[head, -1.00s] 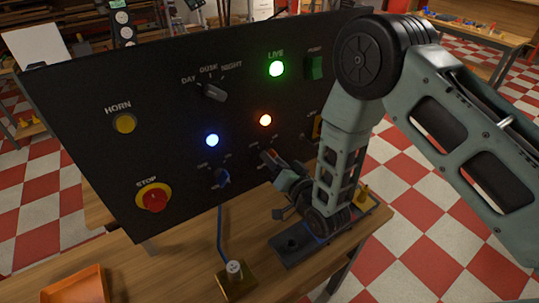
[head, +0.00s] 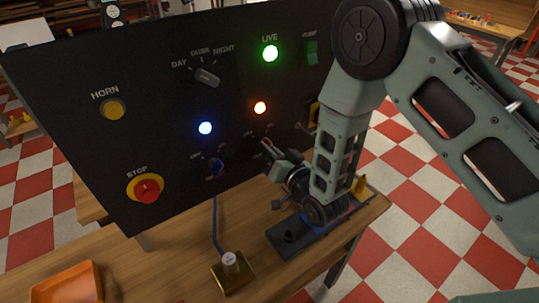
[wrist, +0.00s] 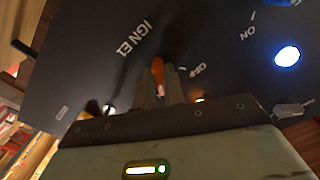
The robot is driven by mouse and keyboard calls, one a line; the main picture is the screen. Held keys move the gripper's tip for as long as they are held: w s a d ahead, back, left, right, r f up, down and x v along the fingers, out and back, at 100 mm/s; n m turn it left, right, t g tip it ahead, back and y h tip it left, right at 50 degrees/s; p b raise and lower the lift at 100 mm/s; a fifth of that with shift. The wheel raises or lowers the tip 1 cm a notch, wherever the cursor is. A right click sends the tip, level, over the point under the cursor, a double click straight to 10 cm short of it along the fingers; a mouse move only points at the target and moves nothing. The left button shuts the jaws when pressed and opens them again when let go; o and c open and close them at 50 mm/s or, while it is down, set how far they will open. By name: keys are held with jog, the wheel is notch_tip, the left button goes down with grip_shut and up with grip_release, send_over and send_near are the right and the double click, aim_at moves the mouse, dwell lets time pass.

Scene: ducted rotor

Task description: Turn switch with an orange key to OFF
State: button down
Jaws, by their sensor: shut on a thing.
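My gripper (head: 271,150) is against the lower middle of the black control panel (head: 85,95), below a lit orange lamp (head: 260,107). In the wrist view the two fingers of my gripper (wrist: 165,85) are closed around the orange key (wrist: 158,70), whose orange end shows between them. An OFF label (wrist: 187,69) is printed just right of the fingers. The label IGN E1 (wrist: 132,38) is to their left in that view. The switch body is mostly hidden by the fingers, so I cannot tell which way it points.
A blue key switch (head: 216,168) sits left of my gripper, under a lit blue lamp (head: 205,128). A red STOP button (head: 147,189) is farther left. A brass block (head: 232,272), a dark holder (head: 283,240) and an orange tray (head: 68,284) stand on the wooden table (head: 185,270).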

jog(key=shift+d+f+n+b, duration=0.1)
jog(key=shift+n+b, duration=6.8)
jog(key=shift+b, duration=0.45)
jog(key=c, duration=1.5)
grip_release()
